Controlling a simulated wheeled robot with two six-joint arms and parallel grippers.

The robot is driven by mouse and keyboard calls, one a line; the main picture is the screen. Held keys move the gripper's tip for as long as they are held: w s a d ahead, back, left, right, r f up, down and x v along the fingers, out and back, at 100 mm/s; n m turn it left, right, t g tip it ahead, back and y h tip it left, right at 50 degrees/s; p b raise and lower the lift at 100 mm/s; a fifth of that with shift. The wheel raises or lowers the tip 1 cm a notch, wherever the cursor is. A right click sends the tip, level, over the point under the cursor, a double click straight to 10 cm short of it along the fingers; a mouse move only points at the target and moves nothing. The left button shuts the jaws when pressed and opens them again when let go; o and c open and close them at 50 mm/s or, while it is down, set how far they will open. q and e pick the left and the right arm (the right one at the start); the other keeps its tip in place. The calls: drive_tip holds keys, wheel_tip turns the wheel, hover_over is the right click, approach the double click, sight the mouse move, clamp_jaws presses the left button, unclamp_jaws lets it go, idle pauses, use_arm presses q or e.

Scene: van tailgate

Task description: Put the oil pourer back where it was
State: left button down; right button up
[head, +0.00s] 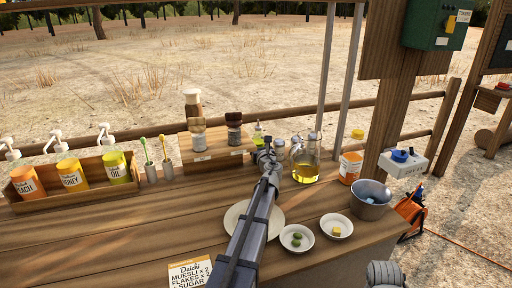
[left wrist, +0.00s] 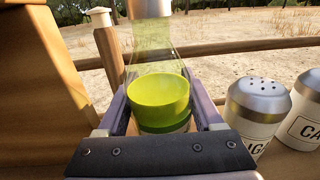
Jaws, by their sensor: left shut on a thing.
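My left gripper (head: 264,152) is at the back of the wooden counter, beside the right end of the wooden riser. In the left wrist view the gripper (left wrist: 160,122) is shut on a clear glass bottle with yellow-green oil (left wrist: 158,95), which I take for the oil pourer. The bottle is upright between the fingers. In the head view only its upper part (head: 258,131) shows behind the gripper. I cannot tell whether its base touches the counter.
Metal-topped shakers (left wrist: 254,112) stand close right of my left gripper. A glass jug of yellow oil (head: 305,170) stands right of it. The wooden riser (head: 212,156) with jars is at left. A plate (head: 238,217) lies under my arm, near two small bowls (head: 297,238).

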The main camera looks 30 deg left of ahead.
use_arm(q)
drive_tip(key=shift+f, duration=0.1)
drive_tip(key=shift+c, duration=0.2)
unclamp_jaws()
drive_tip(key=shift+s+d+r, duration=0.1)
drive_tip(key=shift+s+r, duration=0.05)
drive_tip(key=shift+r, duration=0.1)
drive_tip(key=v, duration=1.1)
drive_tip(key=shift+s+d, duration=0.25)
